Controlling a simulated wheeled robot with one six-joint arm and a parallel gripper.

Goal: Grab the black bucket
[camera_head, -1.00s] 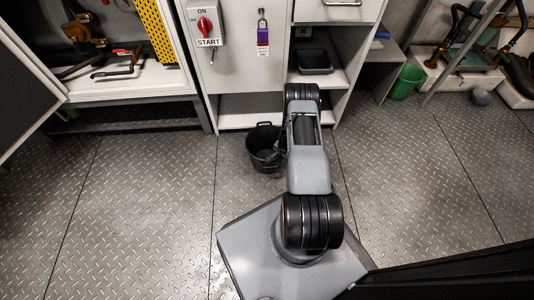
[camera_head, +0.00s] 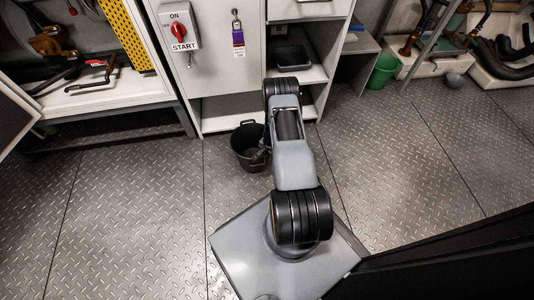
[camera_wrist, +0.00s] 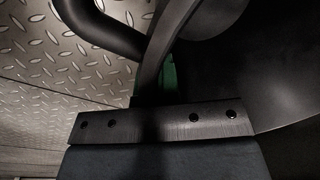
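The black bucket (camera_head: 241,150) stands upright on the metal floor, in front of the white cabinet, just left of my arm in the head view. Its handle shows at the rim. My gripper (camera_head: 266,150) is low at the bucket's right side and mostly hidden by my arm. In the wrist view, a large dark curved surface, which looks like the bucket (camera_wrist: 285,75), fills the right side very close to my gripper (camera_wrist: 160,85). Dark curved bars cross the top there. I cannot tell whether the fingers are open or shut, or touching the bucket.
The white cabinet (camera_head: 225,75) with a red switch stands behind the bucket. A black bin (camera_head: 293,55) sits on its shelf. A green bucket (camera_head: 383,71) stands at the back right. A workbench (camera_head: 110,92) is at the left. The floor left and right is clear.

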